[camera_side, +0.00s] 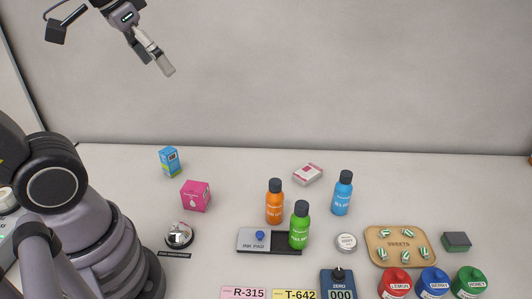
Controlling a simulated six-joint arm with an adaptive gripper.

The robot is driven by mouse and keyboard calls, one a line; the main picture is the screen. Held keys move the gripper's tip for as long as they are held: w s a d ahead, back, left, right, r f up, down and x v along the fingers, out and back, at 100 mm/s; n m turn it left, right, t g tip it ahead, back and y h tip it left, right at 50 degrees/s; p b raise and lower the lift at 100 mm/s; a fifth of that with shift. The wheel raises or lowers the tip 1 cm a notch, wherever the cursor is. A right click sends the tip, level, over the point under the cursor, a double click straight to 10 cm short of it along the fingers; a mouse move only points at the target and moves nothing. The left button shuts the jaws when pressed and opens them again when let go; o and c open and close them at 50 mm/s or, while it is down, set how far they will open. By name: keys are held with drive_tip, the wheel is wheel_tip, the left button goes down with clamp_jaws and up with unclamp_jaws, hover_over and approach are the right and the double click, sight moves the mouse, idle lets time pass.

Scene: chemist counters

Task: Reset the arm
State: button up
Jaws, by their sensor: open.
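My gripper (166,68) is high at the upper left, above the counter and in front of the grey wall. Its fingers point down and to the right. It is open, with nothing visible in it, and is well clear of everything on the counter.
The counter (120,170) holds a blue box (170,161), a pink box (196,196), a bell (179,235), orange (275,205), green (299,227) and blue (342,195) bottles, an ink pad (255,246), a sweets board (398,255) and several jars. The back strip is mostly free.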

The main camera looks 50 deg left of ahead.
drive_tip(key=s, duration=0.1)
drive_tip(key=s+f, duration=0.1)
drive_tip(key=s, duration=0.1)
drive_tip(key=s+f, duration=0.1)
drive_tip(key=shift+s+f, duration=0.15)
drive_tip(key=shift+s, duration=0.15)
